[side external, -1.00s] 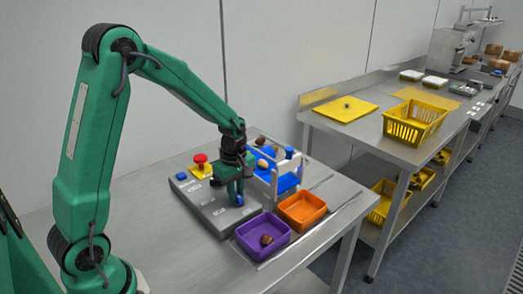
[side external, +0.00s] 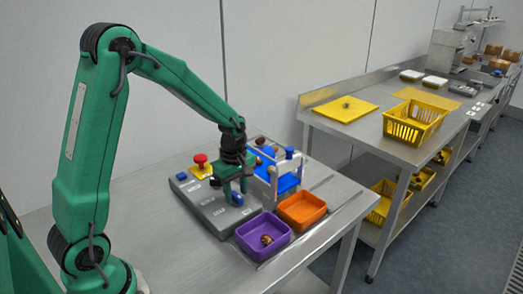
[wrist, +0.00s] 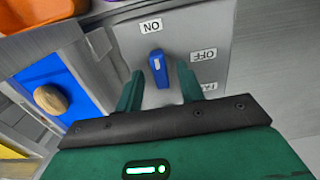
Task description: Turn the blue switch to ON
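The blue switch (wrist: 158,70) is an elongated knob on the grey control panel (wrist: 182,30). Its white mark lies at the end nearer the ON label (wrist: 151,26), and the knob points roughly at that label. The OFF label (wrist: 203,55) is to its right in the wrist view. My gripper (wrist: 161,76) is open, with one finger on each side of the knob and visible gaps between. In the side view my gripper (side external: 235,194) is low over the panel, partly hiding the blue switch (side external: 239,200).
A red button on a yellow base (side external: 200,162) and a small blue button (side external: 181,177) sit on the panel. A purple bin (side external: 252,248) holds a date; an orange bin (side external: 302,224) is beside it. A blue belt (side external: 287,184) with a pale frame stands close behind my gripper.

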